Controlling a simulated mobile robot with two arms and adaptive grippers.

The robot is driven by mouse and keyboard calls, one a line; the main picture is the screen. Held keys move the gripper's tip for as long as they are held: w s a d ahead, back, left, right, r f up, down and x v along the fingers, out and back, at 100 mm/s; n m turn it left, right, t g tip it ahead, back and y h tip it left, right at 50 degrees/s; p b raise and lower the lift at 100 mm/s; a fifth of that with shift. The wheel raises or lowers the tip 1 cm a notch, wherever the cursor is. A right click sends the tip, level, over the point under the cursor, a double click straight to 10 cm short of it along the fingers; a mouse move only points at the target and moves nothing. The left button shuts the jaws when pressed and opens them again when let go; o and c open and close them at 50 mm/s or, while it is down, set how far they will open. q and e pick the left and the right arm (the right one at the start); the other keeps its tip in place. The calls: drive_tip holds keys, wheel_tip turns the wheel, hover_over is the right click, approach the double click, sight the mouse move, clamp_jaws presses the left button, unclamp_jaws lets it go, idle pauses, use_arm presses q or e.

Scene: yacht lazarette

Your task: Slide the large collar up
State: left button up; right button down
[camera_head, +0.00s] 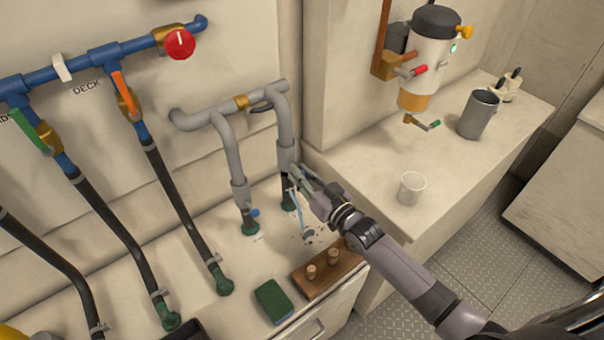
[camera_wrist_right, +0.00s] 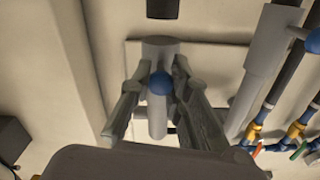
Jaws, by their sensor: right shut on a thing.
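Two grey pipes drop from a grey manifold, each with a grey sliding collar. The right pipe's collar (camera_head: 286,155) sits above a short dark length of pipe and a green base fitting (camera_head: 289,205). My right gripper (camera_head: 297,177) is at this collar's lower end. My left gripper is out of view.
Black hoses (camera_head: 180,205) hang at the left from a blue manifold (camera_head: 70,68). A green sponge (camera_head: 273,300) and a wooden block (camera_head: 318,273) with pegs lie in front. A white cup (camera_head: 411,188) and a grey mug (camera_head: 478,113) stand on the right counter.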

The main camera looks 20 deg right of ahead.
drive_tip(key=shift+r, duration=0.1)
drive_tip(key=shift+r+p, duration=0.65)
drive_tip(key=shift+p, duration=0.05)
drive_tip(key=shift+f, duration=0.1)
drive_tip(key=c, duration=1.4)
unclamp_jaws()
drive_tip(key=shift+d+f, duration=0.1)
drive_tip(key=shift+c, duration=0.2)
drive_tip(key=shift+s, duration=0.15)
